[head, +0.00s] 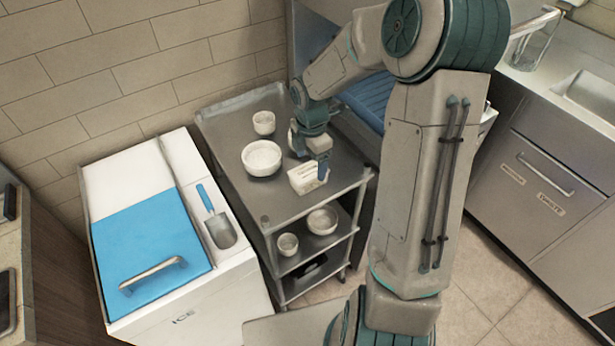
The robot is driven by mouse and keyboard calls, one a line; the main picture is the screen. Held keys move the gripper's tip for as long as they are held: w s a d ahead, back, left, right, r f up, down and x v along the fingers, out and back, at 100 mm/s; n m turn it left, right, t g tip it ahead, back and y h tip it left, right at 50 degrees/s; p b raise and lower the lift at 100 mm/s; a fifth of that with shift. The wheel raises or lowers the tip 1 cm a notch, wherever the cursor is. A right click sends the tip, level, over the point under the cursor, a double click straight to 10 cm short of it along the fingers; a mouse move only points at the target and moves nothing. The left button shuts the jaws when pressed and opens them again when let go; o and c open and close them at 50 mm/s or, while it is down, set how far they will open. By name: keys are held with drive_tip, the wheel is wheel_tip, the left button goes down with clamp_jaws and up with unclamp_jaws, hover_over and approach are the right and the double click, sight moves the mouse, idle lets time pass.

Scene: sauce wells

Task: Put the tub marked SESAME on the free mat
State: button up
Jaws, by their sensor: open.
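A small white tub (305,181) with a mark on its side, too small to read, is at the right front of the steel cart's top. I see no tub that I can read as SESAME and no mat that I can make out.
The steel cart (285,207) also holds a large white bowl (262,158) and a small white cup (264,123); more bowls (322,221) stand on its lower shelf. A white ice chest (165,225) with a blue lid and a scoop stands left. A counter with drawers (540,180) is right.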

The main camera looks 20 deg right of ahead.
sight(309, 170)
drive_tip(key=shift+w+a+f+p, duration=0.1)
drive_tip(key=shift+f+p, duration=0.1)
drive_tip(key=shift+f, duration=1.15)
drive_tip(key=shift+a+f+p, duration=0.1)
drive_tip(key=shift+f+p, duration=0.05)
drive_tip(key=shift+f, duration=1.2)
drive_tip(key=shift+c, duration=0.4)
drive_tip(key=c, duration=1.3)
drive_tip(key=shift+r, duration=0.1)
